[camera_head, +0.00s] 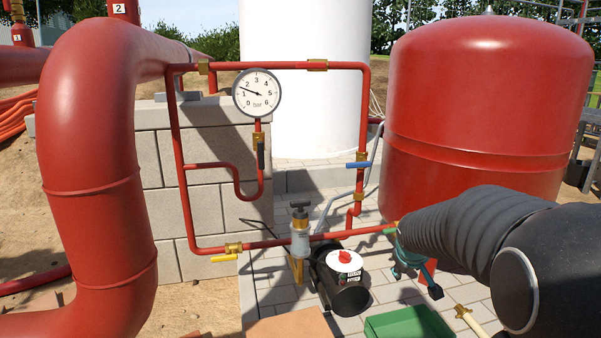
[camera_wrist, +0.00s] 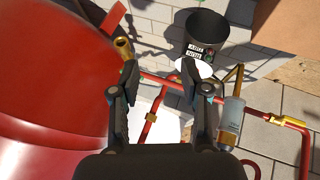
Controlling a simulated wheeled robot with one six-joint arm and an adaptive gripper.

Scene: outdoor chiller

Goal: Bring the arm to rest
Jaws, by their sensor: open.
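My arm (camera_head: 460,225) reaches in from the right in the head view, its dark ribbed section in front of the lower part of the red tank. In the wrist view my gripper (camera_wrist: 160,68) is open, with its two black fingers spread apart and nothing held between them. Red pipe and a brass fitting (camera_wrist: 151,117) show in the gap beyond the fingers; I cannot tell the distance to them. In the head view a teal part (camera_head: 403,262) shows below the arm's end; I cannot tell whether it belongs to my gripper.
The red tank (camera_head: 485,95) stands close behind my arm. A green tray (camera_head: 408,323) lies at the front. A thick red pipe (camera_head: 90,150) fills the left.

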